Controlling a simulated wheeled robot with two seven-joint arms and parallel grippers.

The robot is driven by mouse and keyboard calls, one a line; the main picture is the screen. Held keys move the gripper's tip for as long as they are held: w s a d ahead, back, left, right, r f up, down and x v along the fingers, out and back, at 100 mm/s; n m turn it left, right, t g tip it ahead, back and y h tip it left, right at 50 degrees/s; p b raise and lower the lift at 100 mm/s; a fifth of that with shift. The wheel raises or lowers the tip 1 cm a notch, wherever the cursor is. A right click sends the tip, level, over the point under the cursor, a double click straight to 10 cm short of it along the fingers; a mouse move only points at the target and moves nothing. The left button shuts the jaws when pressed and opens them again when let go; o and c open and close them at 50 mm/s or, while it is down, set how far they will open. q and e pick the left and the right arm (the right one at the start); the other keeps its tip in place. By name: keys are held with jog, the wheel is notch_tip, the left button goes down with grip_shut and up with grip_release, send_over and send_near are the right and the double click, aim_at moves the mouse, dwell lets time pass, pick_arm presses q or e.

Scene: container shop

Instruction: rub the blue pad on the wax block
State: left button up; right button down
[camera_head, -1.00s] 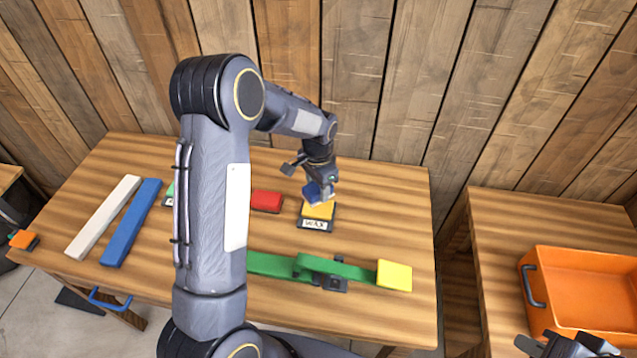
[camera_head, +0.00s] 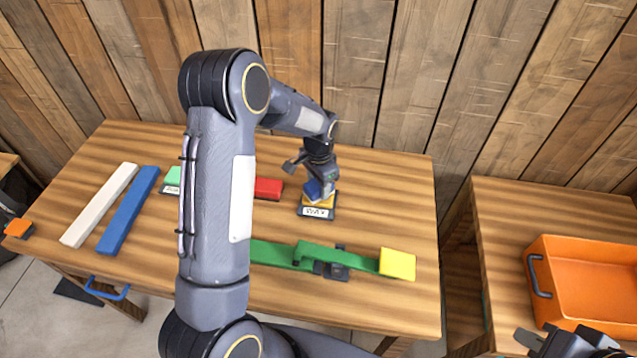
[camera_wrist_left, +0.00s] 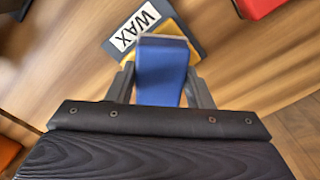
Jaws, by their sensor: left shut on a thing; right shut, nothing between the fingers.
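The wax block (camera_head: 322,203) is yellow, on a dark base with a white "WAX" label, towards the back right of the wooden table. The blue pad (camera_head: 314,189) is held in my left gripper (camera_head: 318,183) right over the block and seems to touch its top. In the left wrist view the blue pad (camera_wrist_left: 161,72) sits between the two fingers and covers part of the wax block (camera_wrist_left: 163,27). My right gripper (camera_head: 540,340) shows only partly at the bottom right, away from the table, with its fingers together.
A red block (camera_head: 268,188) lies left of the wax. Green strips (camera_head: 285,254) and a yellow block (camera_head: 397,264) lie in front. White (camera_head: 100,205) and blue (camera_head: 130,210) bars lie at the left. An orange crate (camera_head: 585,285) stands on the right table. My left arm hides the middle left.

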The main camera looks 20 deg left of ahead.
pick_arm(q)
jog(key=shift+s+f+b, duration=0.1)
jog(key=shift+f+b, duration=0.45)
jog(key=shift+f, duration=0.05)
dwell(1.7)
jog(key=shift+r+p, duration=2.2)
jog(key=shift+r, duration=1.4)
